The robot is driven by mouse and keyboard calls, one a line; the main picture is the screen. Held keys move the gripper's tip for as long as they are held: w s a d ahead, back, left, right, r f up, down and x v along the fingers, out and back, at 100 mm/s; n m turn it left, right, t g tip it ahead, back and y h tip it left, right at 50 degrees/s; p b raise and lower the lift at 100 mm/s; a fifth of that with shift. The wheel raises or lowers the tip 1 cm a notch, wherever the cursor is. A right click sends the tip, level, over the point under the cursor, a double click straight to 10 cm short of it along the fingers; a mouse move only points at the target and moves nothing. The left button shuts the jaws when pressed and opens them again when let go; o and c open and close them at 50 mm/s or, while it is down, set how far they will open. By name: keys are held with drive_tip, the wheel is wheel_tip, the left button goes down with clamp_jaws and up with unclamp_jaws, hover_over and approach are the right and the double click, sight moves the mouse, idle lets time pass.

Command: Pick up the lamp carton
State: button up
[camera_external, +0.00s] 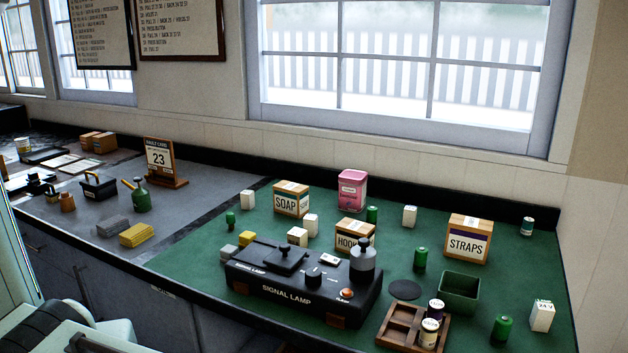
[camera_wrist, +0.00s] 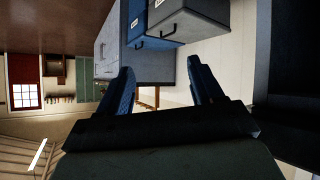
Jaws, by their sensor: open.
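Several small white cartons stand on the green mat in the external view, and I cannot tell by label which one is the lamp carton. One with dark marks on it (camera_external: 542,316) stands at the far right near the front. Others are a white carton at the back (camera_external: 409,216), one at the left (camera_external: 248,199), and a pair near the middle (camera_external: 298,237). My gripper (camera_wrist: 160,65) is open and empty in the wrist view, pointing at cabinets and floor, with no carton in sight. Its fingers do not show in the external view.
The black signal lamp box (camera_external: 305,285) fills the mat's front middle. Labelled boxes for soap (camera_external: 291,199), hooks (camera_external: 355,234) and straps (camera_external: 468,239) stand behind it. A green bin (camera_external: 459,292), wooden tray (camera_external: 400,335) and green cylinder (camera_external: 502,327) lie near the right-hand white carton.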

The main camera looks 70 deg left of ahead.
drive_tip(key=w+d+r+t+h, duration=0.2)
drive_tip(key=d+r, duration=0.6)
drive_tip(key=r, duration=0.3)
wheel_tip(320, 180, up, 10)
drive_tip(key=w+a+n, duration=0.1)
drive_tip(key=w+a, duration=0.1)
drive_tip(key=w, duration=0.1)
drive_tip(key=w+a+n+g+y, duration=0.1)
drive_tip(key=w+a+n+y, duration=0.15)
drive_tip(key=a, duration=1.15)
drive_tip(key=w+a+n+g+y, duration=0.1)
drive_tip(key=w+a+n+y, duration=0.15)
drive_tip(key=a, duration=1.15)
drive_tip(key=s+a+n+g+y, duration=0.15)
drive_tip(key=a+g, duration=0.25)
drive_tip(key=a, duration=1.8)
wheel_tip(320, 180, up, 3)
drive_tip(key=n+g+h, duration=0.2)
drive_tip(key=n+g, duration=0.1)
drive_tip(key=g, duration=0.4)
hover_over(311, 217)
wheel_tip(311, 217, down, 8)
drive_tip(key=shift+w+d+f, duration=0.1)
drive_tip(key=shift+d+f, duration=0.05)
drive_tip(key=shift+f, duration=0.1)
drive_tip(key=shift+a+f, duration=0.15)
drive_tip(key=shift+f, duration=1.15)
drive_tip(key=shift+a+f, duration=0.1)
drive_tip(key=shift+f, duration=1.2)
